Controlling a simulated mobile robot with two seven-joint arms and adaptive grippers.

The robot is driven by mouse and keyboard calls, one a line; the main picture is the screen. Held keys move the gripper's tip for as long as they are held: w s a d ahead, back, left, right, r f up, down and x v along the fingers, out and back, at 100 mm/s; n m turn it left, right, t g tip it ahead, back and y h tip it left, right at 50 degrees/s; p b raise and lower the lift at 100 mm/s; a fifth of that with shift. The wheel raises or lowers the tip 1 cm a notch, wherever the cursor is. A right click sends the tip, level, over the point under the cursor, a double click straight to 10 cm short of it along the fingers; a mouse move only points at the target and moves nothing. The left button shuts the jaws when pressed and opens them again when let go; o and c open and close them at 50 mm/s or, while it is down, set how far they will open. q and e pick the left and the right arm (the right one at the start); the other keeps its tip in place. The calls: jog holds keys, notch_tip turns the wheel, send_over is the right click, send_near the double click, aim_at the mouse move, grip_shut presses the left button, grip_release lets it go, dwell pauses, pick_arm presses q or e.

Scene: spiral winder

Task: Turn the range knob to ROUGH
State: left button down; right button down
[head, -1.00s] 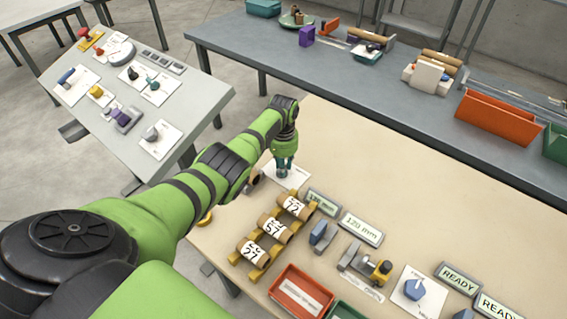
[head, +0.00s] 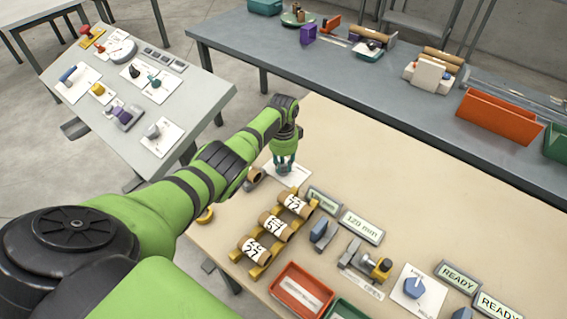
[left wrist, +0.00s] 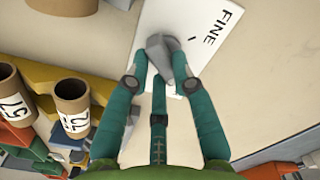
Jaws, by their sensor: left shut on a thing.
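The range knob (left wrist: 162,46) is a grey pointer knob on a white label plate in the left wrist view. The plate (left wrist: 210,18) reads FINE beside the knob; no ROUGH lettering is visible. My left gripper (left wrist: 160,75) has its teal fingers closed around the knob from above. In the head view the left gripper (head: 284,168) points down onto the white plate (head: 297,173) at the far left part of the beige table. The knob is mostly hidden by the fingers there. My right gripper is not in view.
A yellow rack with labelled brown rolls (head: 272,225) stands just in front of the gripper. A display (head: 324,201) and a 120 mm display (head: 362,227) lie to its right. A red tray (head: 302,290) is nearer. The table's back right is clear.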

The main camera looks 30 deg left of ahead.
aim_at(283, 167)
pick_arm(q)
jog(key=shift+s+f+m, duration=0.1)
jog(key=shift+m, duration=0.3)
jog(key=c, duration=1)
grip_release()
jog(key=shift+c, duration=0.2)
jog(key=shift+r, duration=0.65)
notch_tip(283, 167, up, 11)
jog(key=shift+f, duration=0.15)
